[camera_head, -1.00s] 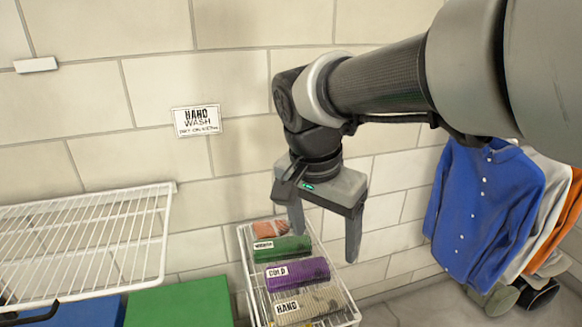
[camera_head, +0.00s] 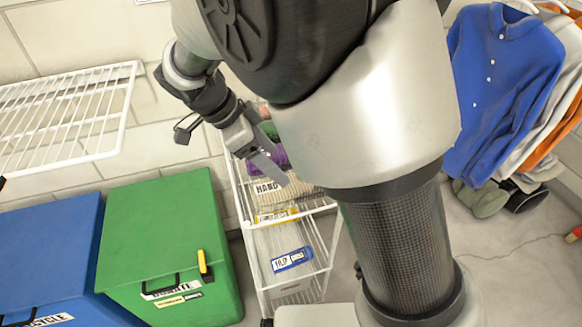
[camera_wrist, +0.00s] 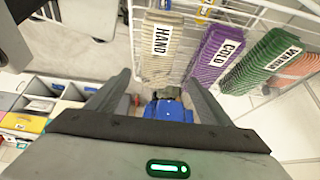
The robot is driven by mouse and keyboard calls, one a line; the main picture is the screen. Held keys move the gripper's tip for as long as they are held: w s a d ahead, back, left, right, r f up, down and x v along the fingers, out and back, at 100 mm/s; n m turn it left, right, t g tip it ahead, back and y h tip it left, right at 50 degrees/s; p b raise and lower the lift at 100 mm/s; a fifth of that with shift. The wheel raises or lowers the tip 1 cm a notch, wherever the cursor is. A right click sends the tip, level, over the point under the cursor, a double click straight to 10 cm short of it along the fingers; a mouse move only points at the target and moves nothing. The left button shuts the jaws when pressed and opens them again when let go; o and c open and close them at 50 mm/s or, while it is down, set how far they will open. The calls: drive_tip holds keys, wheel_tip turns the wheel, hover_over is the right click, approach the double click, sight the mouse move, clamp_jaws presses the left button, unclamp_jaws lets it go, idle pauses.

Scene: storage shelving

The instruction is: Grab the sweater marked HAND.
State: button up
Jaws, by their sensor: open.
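The beige ribbed sweater with the HAND label (camera_head: 292,196) lies at the near end of the white wire shelf unit's top shelf. My arm hides part of it in the head view. In the wrist view the HAND sweater (camera_wrist: 158,58) shows at upper middle, beyond and between my finger tips. My gripper (camera_head: 264,160) is open, with its fingers close to the sweater in the head view; I cannot tell whether they touch. In the wrist view my gripper (camera_wrist: 160,80) has nothing between its fingers. A purple sweater marked COLD (camera_wrist: 215,55) lies beside the HAND sweater.
A green sweater (camera_wrist: 260,60) and an orange one (camera_wrist: 298,66) lie past the purple. The wire shelf unit (camera_head: 262,290) has lower shelves with labelled items. A green bin (camera_head: 165,235) and blue bin (camera_head: 50,250) stand left; a blue shirt (camera_head: 505,85) hangs right.

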sight(292, 188)
drive_tip(key=x, duration=0.3)
drive_tip(key=shift+d+f, duration=0.1)
drive_tip(key=shift+f, duration=0.05)
drive_tip(key=shift+s+a+f+b+x, duration=0.1)
drive_tip(key=shift+b+x, duration=0.25)
drive_tip(key=shift+x, duration=0.55)
drive_tip(key=shift+s+a+f+b+x, duration=0.15)
drive_tip(key=shift+b+x, duration=0.2)
drive_tip(key=shift+x, duration=0.5)
drive_tip(key=shift+s+r+b+x, duration=0.1)
drive_tip(key=shift+b+x, duration=0.25)
drive_tip(key=shift+x, duration=0.55)
drive_tip(key=c, duration=1.3)
